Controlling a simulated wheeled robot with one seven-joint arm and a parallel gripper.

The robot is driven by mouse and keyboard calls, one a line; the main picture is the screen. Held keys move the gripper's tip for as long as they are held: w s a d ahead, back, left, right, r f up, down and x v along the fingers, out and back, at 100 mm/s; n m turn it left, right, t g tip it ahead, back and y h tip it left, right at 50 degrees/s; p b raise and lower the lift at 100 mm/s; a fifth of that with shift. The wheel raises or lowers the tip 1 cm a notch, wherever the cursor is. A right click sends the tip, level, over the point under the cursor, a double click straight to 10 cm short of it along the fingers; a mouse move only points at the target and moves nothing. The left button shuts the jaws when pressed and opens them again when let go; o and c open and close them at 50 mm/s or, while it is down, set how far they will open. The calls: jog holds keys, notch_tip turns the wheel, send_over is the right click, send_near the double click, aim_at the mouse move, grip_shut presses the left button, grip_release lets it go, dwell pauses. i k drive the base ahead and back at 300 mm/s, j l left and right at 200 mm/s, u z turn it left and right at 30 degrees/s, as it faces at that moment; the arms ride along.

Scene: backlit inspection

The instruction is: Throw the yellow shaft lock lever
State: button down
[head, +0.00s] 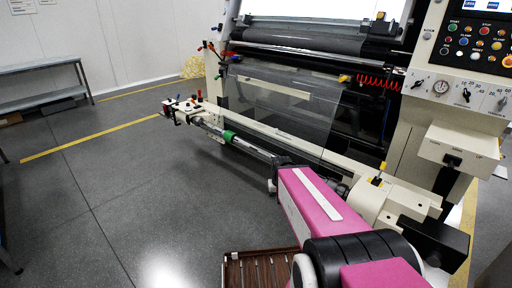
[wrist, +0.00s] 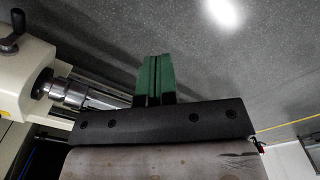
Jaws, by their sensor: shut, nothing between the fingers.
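The yellow shaft lock lever (head: 381,167) seems to be the small yellow handle standing up on the cream housing (head: 378,205) at the right end of the shaft. My pink arm lies just left of it. A metal shaft end (wrist: 68,92) in a cream block (wrist: 28,75) shows left of the fingers.
The cream and black machine with a clear film sheet (head: 285,100) fills the right side. A control panel (head: 480,40) stands at upper right. A brown slatted tray (head: 250,270) is at the bottom. A grey bench (head: 40,75) stands far left. The left floor is clear.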

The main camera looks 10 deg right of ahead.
aim_at(383, 164)
jog(key=z, duration=1.05)
jog(key=i+j+z, duration=0.15)
jog(key=j+z, duration=0.2)
jog(key=z, duration=0.15)
jog(key=j+z, duration=0.35)
jog(key=z, duration=0.15)
jog(key=j+z, duration=0.95)
jog(key=k+j+z, duration=0.1)
jog(key=j, duration=0.3)
jog(key=k+j+z, duration=0.1)
jog(key=j, duration=0.3)
jog(key=k+j, duration=0.1)
jog(key=j, duration=0.25)
jog(key=k+j+z, duration=0.15)
jog(key=j, duration=0.25)
jog(key=j+z, duration=0.1)
jog(key=j, duration=0.25)
jog(key=k+j+z, duration=0.1)
jog(key=j, duration=0.6)
